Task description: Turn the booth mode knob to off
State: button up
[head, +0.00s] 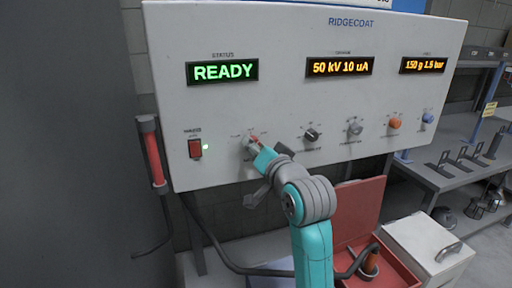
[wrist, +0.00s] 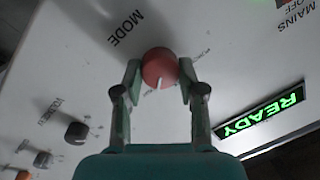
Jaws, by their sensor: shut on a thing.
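The red mode knob (wrist: 160,68) is on the panel beside the "MODE" lettering in the wrist view. My gripper (wrist: 160,74) has one finger on each side of the knob and is shut on it. The white pointer mark on the knob points toward the bottom of the wrist view, near small lettering that I cannot read. In the head view the knob (head: 253,140) is mostly covered by my gripper (head: 256,146), at the lower left of the white control panel (head: 290,105).
A black knob (head: 312,135), a grey knob (head: 354,128), an orange knob (head: 394,123) and a blue knob (head: 428,118) sit to the right. A red box (head: 400,262) stands below.

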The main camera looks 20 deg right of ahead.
jog(key=shift+a+r+n+g+h, duration=0.1)
jog(key=shift+n+g+h, duration=0.1)
jog(key=shift+n, duration=2.1)
jog(key=shift+n+g+h, duration=0.2)
jog(key=shift+n, duration=2.1)
jog(key=o, duration=1.1)
jog(key=shift+o, duration=0.2)
jog(key=s, duration=1.2)
jog(key=shift+d+r, duration=0.3)
jog(key=shift+r, duration=0.15)
